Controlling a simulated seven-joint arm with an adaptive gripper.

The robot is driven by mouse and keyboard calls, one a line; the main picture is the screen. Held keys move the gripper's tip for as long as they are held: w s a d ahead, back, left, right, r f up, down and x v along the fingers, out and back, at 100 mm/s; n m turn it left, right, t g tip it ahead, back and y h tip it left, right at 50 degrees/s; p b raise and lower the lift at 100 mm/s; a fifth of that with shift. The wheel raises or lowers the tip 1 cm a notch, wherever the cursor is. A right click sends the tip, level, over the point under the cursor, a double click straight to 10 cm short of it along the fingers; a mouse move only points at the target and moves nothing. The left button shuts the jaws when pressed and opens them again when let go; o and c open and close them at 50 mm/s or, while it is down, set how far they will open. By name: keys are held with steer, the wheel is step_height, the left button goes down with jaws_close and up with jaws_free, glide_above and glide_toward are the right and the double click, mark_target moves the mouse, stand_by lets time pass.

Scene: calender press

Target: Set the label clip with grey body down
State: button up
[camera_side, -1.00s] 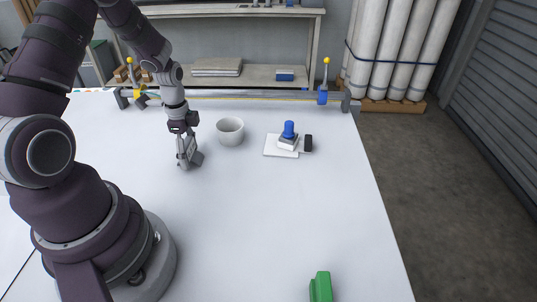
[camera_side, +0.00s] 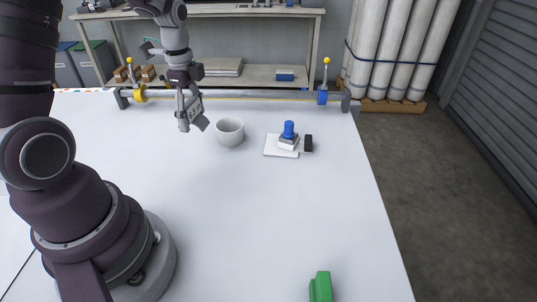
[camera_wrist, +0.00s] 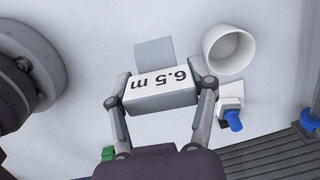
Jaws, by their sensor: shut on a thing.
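The label clip (camera_side: 196,112) has a grey body and a white label face reading "6.5 m", upside down in the wrist view (camera_wrist: 162,91). A flat grey flap shows beyond the label there. My gripper (camera_side: 188,108) is shut on the clip, one finger at each end of the label in the wrist view (camera_wrist: 165,90). In the side view the clip is tilted and appears held above the white table (camera_side: 230,220), left of the white cup (camera_side: 230,132). The exact height is hard to tell.
The cup also shows at upper right in the wrist view (camera_wrist: 229,50). A rail (camera_side: 240,95) runs along the back edge. A green object (camera_side: 321,287) is in front. The table's middle is clear.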

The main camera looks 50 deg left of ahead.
steer(key=w+d+m, duration=0.5)
steer(key=d+m, duration=0.3)
steer(key=d, duration=0.2)
steer(key=m, duration=0.7)
glide_above(290, 200)
steer(key=f, duration=0.2)
steer(key=shift+m, duration=0.4)
step_height(290, 200, down, 7)
steer(key=shift+s+f, duration=0.1)
steer(key=shift+f, duration=0.25)
steer(key=o, duration=0.9)
steer(key=shift+f, duration=0.1)
steer(key=shift+o, duration=0.2)
